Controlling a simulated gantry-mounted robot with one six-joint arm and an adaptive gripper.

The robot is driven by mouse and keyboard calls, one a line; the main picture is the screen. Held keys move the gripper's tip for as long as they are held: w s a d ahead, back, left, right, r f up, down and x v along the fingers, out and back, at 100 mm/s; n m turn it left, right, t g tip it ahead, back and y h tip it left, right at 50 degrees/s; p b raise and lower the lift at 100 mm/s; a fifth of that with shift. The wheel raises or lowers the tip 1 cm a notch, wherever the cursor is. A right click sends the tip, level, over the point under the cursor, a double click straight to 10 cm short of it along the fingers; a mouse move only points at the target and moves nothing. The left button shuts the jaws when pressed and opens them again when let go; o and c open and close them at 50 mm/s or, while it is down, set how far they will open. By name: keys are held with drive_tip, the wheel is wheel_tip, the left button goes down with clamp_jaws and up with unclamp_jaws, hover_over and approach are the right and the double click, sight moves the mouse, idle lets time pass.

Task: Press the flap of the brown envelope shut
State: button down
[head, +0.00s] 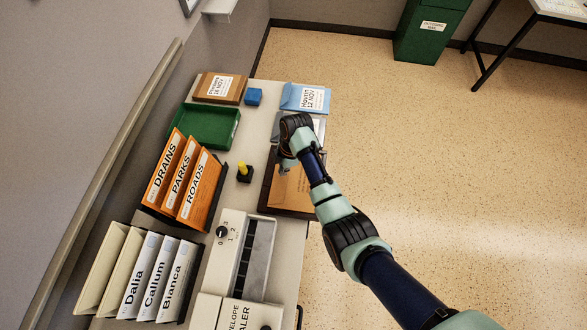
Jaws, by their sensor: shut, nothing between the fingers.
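The brown envelope (291,196) lies on a dark board (265,197) near the right edge of the counter. My arm comes from the lower right and its wrist covers the upper part of the envelope. My gripper (284,170) points down at the envelope's upper left area, shut and empty. I cannot tell whether its fingertips touch the paper. The flap is mostly hidden or too small to make out, so I cannot tell how it lies.
A stamp with a yellow handle (244,172) stands left of the board. Orange folders (182,180), a green tray (233,133), a blue block (254,97) and a blue envelope (318,92) surround it. A grey machine with a dial (226,249) stands in front. Open floor lies right.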

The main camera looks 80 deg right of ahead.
wheel_tip(320, 180, up, 6)
drive_tip(key=p, duration=0.5)
idle(0.5)
drive_tip(key=w+a+r+m+t+h, duration=0.1)
drive_tip(key=w+a+r+t, duration=0.1)
drive_tip(key=w+a+r, duration=0.5)
drive_tip(key=w+a+r+m+t+h, duration=0.2)
drive_tip(key=w+a+r, duration=0.4)
drive_tip(key=a, duration=0.4)
drive_tip(key=w+a+r+m+t, duration=0.25)
drive_tip(key=a+r, duration=0.45)
drive_tip(key=a, duration=0.4)
drive_tip(key=s+a+r+m+t+y, duration=0.2)
drive_tip(key=s+a+r+t, duration=0.35)
drive_tip(key=a+r, duration=0.55)
wheel_tip(320, 180, up, 18)
drive_tip(key=g+p, duration=0.1)
drive_tip(key=p, duration=1.8)
drive_tip(key=shift+r, duration=0.15)
